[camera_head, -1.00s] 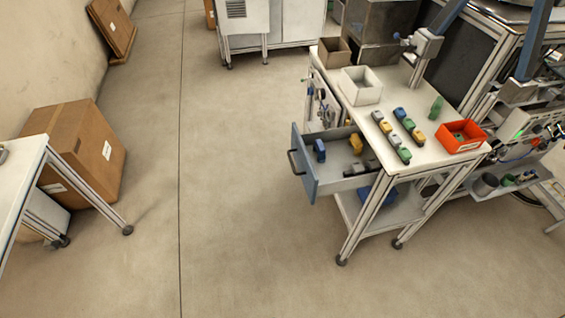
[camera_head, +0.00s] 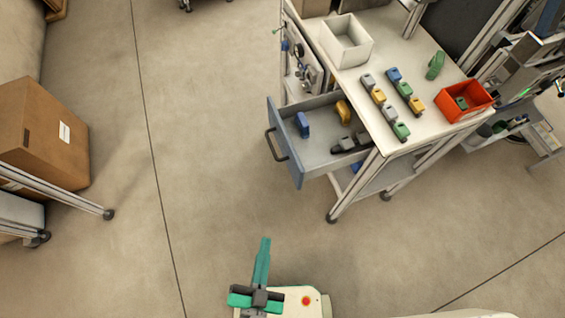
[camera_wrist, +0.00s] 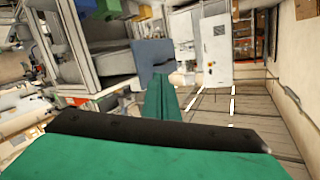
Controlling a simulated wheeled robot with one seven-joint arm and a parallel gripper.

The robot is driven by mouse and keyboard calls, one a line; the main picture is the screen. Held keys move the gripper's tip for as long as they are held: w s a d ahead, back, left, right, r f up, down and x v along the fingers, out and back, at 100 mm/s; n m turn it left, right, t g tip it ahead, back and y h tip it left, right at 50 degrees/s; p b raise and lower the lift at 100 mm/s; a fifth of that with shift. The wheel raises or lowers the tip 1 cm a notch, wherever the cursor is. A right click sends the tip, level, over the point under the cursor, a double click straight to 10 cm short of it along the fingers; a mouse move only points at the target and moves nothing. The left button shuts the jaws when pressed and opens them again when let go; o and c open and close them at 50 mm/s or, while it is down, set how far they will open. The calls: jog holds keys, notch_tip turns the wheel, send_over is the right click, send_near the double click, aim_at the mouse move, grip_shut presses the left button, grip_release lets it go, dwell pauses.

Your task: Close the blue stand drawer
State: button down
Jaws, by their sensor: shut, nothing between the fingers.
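The drawer of the stand (camera_head: 310,168) is pulled out toward the left in the head view. It has a blue-grey front (camera_head: 287,155) and a dark handle (camera_head: 276,145). Inside are a blue piece (camera_head: 302,124), a yellow piece (camera_head: 343,111) and some grey and black pieces. My gripper (camera_head: 265,241), with teal fingers, is at the bottom of the head view, below and apart from the drawer. Its fingers are together and hold nothing. In the wrist view the fingers (camera_wrist: 160,84) point toward the drawer's blue front (camera_wrist: 155,58).
The white stand top (camera_head: 385,65) carries a white bin (camera_head: 346,42), a red bin (camera_head: 465,101) and several coloured pieces. A cardboard box (camera_head: 40,130) and a table leg (camera_head: 65,192) are at left. The floor between my gripper and the drawer is clear.

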jog(key=w+a+f+m+g+h, duration=0.1)
jog(key=w+a+m+g+h, duration=0.25)
jog(key=w+m+h, duration=0.45)
jog(key=w+a+f+m+g+h, duration=0.1)
jog(key=w+a+m+g+h, duration=0.25)
jog(key=m, duration=0.75)
jog(key=m+g+h, duration=0.3)
jog(key=m, duration=0.4)
send_near(292, 166)
jog(key=x, duration=0.6)
jog(key=shift+w+d, duration=0.15)
jog(key=shift+d, duration=0.05)
jog(key=shift+y, duration=0.25)
